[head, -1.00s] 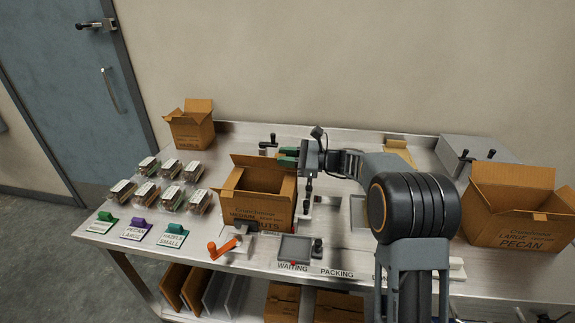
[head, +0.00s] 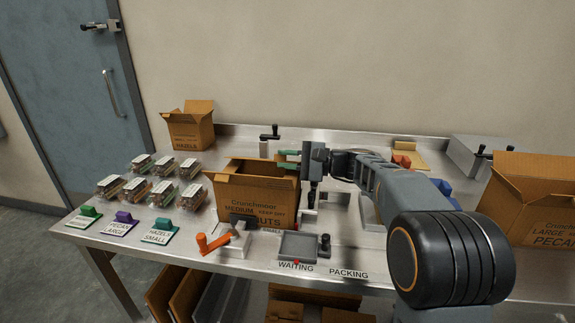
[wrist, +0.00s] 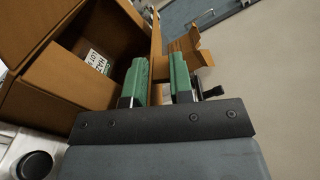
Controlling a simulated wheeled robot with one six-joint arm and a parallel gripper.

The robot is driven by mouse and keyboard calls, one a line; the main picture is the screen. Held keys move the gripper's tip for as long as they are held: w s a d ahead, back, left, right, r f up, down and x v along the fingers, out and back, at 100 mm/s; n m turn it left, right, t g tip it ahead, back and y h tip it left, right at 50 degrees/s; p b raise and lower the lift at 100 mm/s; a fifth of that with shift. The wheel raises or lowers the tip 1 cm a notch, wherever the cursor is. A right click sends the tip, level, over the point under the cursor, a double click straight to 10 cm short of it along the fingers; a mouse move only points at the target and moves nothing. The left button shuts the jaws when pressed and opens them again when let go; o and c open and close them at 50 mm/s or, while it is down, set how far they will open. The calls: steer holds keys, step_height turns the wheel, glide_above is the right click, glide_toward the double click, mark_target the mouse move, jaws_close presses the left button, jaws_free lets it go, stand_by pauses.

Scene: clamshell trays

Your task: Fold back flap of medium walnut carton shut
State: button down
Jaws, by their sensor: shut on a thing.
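The medium walnut carton (head: 256,200) stands open-topped in the middle of the bench, its printed front toward me. My gripper (head: 288,159) reaches in from the right at its back right top edge. In the wrist view my gripper (wrist: 160,82) has its two green fingers on either side of a thin brown panel (wrist: 156,48), which looks like the carton's back flap, and is shut on it. The carton's open inside (wrist: 95,55) shows on the left, with a white printed label (wrist: 96,61) inside.
A small open carton (head: 189,130) stands at the back left. A large pecan carton (head: 535,205) is at the right. Several clamshell trays (head: 150,185) lie left of the walnut carton. An orange-handled fixture (head: 214,243) and a grey waiting pad (head: 298,246) are in front.

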steer(key=shift+n, duration=0.3)
steer(key=c, duration=1.1)
jaws_free()
steer(key=shift+o, duration=0.2)
